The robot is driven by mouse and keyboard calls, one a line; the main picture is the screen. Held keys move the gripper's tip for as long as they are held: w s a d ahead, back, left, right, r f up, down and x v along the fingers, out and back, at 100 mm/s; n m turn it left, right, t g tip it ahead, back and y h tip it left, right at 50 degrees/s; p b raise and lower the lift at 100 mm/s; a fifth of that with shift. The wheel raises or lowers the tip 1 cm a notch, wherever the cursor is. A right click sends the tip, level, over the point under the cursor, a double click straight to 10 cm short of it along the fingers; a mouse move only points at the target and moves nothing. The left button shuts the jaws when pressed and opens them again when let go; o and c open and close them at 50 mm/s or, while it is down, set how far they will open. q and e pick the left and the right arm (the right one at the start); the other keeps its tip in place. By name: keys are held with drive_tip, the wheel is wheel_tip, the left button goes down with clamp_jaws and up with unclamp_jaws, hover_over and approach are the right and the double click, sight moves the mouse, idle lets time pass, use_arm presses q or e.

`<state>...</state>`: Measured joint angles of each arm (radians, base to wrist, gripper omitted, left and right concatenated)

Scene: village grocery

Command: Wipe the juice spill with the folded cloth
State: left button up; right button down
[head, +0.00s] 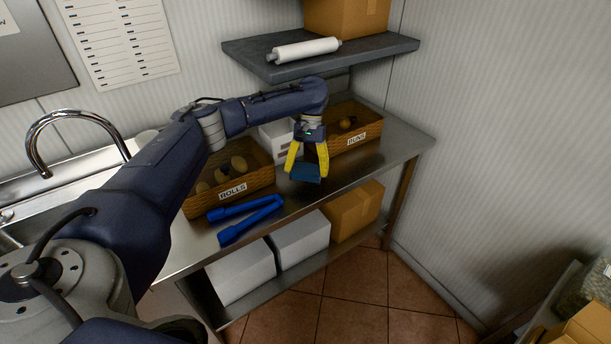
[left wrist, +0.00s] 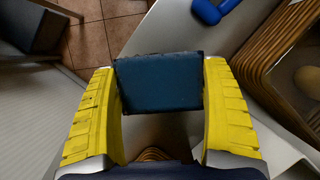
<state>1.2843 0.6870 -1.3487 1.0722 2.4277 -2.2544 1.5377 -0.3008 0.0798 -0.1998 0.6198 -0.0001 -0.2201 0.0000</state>
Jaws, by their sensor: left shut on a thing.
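The folded cloth (head: 305,173) is a small dark blue block. My left gripper (head: 308,168) has its yellow fingers shut on it, over the steel counter between the two baskets. In the left wrist view the cloth (left wrist: 158,82) sits between both yellow fingertips (left wrist: 160,100). I cannot tell for sure whether the cloth touches the counter. I see no juice spill in either view; the cloth and gripper cover part of the counter. My right gripper is not in view.
The rolls basket (head: 262,180) and blue tongs (head: 246,217) are left of the gripper. The buns basket (head: 374,128) is right, a white container (head: 270,140) behind. A wall shelf (head: 375,48) with a rolling pin (head: 304,50) hangs above. The sink tap (head: 75,115) is far left.

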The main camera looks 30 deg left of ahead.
use_arm(q)
drive_tip(key=shift+r, duration=1.65)
